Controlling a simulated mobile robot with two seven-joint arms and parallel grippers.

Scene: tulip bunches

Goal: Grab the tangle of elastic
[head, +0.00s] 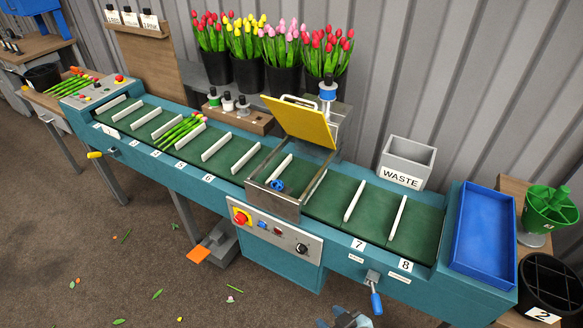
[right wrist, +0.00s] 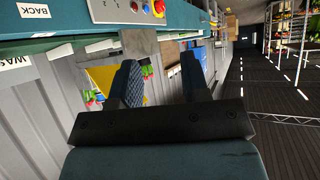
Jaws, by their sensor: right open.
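A small blue looped bundle (head: 278,185), which looks like the tangle of elastic, sits at the tying station on the conveyor, under the raised yellow guard (head: 300,120). A metal frame plate (head: 272,200) stands right by it. My right gripper (head: 343,319) shows only partly at the bottom edge of the head view, in front of the machine and well away from the bundle. In the right wrist view its two fingers (right wrist: 162,78) are apart with nothing between them. I cannot make out the bundle in that view. My left gripper is not in view.
The green conveyor belt (head: 235,152) has white dividers and a tulip bunch (head: 181,132) on it. A control panel (head: 270,232) and a blue-handled lever (head: 375,298) stick out in front. A grey waste bin (head: 406,160) and blue tray (head: 486,232) are at right.

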